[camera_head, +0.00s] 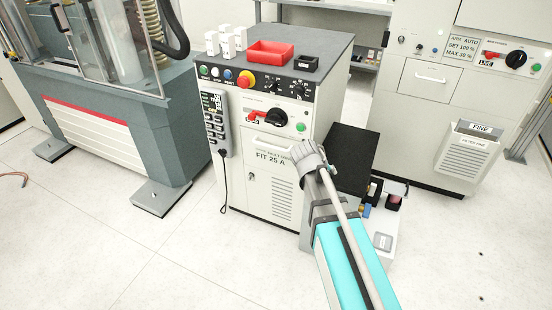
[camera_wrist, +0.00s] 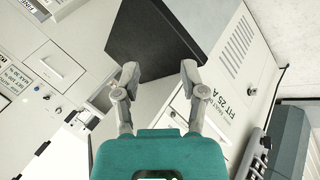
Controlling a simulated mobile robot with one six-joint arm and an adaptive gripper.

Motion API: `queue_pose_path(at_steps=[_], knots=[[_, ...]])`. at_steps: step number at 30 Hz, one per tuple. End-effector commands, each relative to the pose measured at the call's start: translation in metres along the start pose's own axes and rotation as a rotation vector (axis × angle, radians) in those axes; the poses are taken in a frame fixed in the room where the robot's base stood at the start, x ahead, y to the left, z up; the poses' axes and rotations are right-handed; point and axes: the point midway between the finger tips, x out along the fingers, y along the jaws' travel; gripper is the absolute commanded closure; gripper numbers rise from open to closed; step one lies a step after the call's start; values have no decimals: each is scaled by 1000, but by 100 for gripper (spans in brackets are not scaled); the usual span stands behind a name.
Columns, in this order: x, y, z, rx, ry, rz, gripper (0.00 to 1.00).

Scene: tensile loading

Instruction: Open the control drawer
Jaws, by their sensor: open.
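The grey-white control cabinet (camera_head: 262,180), marked FIT 25 A, stands in the middle of the head view. Its shut drawer front (camera_head: 268,142) has a pale bar handle, below the red and black switches. A second shut drawer (camera_head: 430,79) with a bar handle is in the right cabinet; it also shows in the wrist view (camera_wrist: 55,67). No label says which is the control drawer. My gripper (camera_wrist: 159,74) is open and empty, with its fingers apart. In the head view, my gripper (camera_head: 308,156) is in front of the cabinet's right edge, covering part of its face.
A black-topped box (camera_head: 349,150) stands right of the control cabinet; its dark surface (camera_wrist: 155,40) lies beyond my fingers. A red tray (camera_head: 269,53) and small white blocks sit on top of the cabinet. A testing machine (camera_head: 125,115) stands left. The front floor is clear.

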Motion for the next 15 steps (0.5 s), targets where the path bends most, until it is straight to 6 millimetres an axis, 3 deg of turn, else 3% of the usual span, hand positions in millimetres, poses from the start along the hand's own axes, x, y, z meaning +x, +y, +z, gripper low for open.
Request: queue_pose_path(at_steps=[1, 3, 15], knots=[[14, -14, -12, -30, 26, 32, 46], [20, -24, -28, -71, 64, 82, 46], [32, -96, -119, -317, 289, 357, 46]])
